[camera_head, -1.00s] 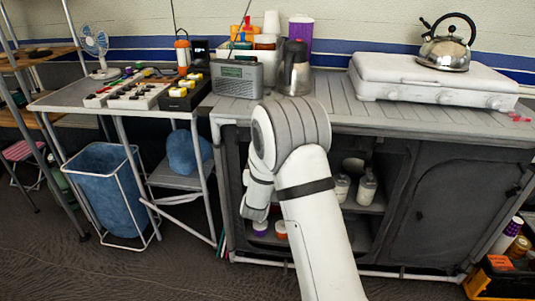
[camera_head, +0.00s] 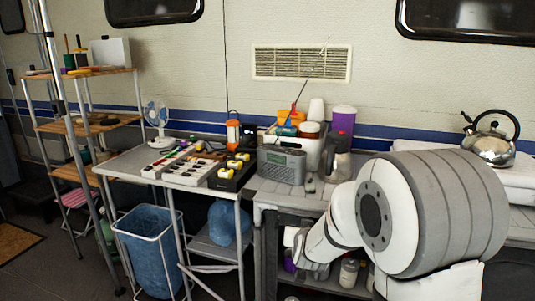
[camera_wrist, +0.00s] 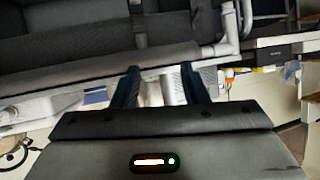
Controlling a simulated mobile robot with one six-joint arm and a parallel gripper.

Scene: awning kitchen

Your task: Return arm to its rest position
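My arm (camera_head: 430,210) is folded in the right half of the head view, with its large grey and white joint close to the camera. Its white wrist part (camera_head: 318,245) points left, in front of the grey counter's open shelves. I cannot make out the fingers in the head view. In the wrist view my gripper (camera_wrist: 160,76) has its two dark fingers apart. A pale shape shows between them, and it looks like background rather than a held thing.
A side table (camera_head: 130,160) holds a fan (camera_head: 157,118) and trays. A blue bin (camera_head: 150,255) stands below it on the floor.

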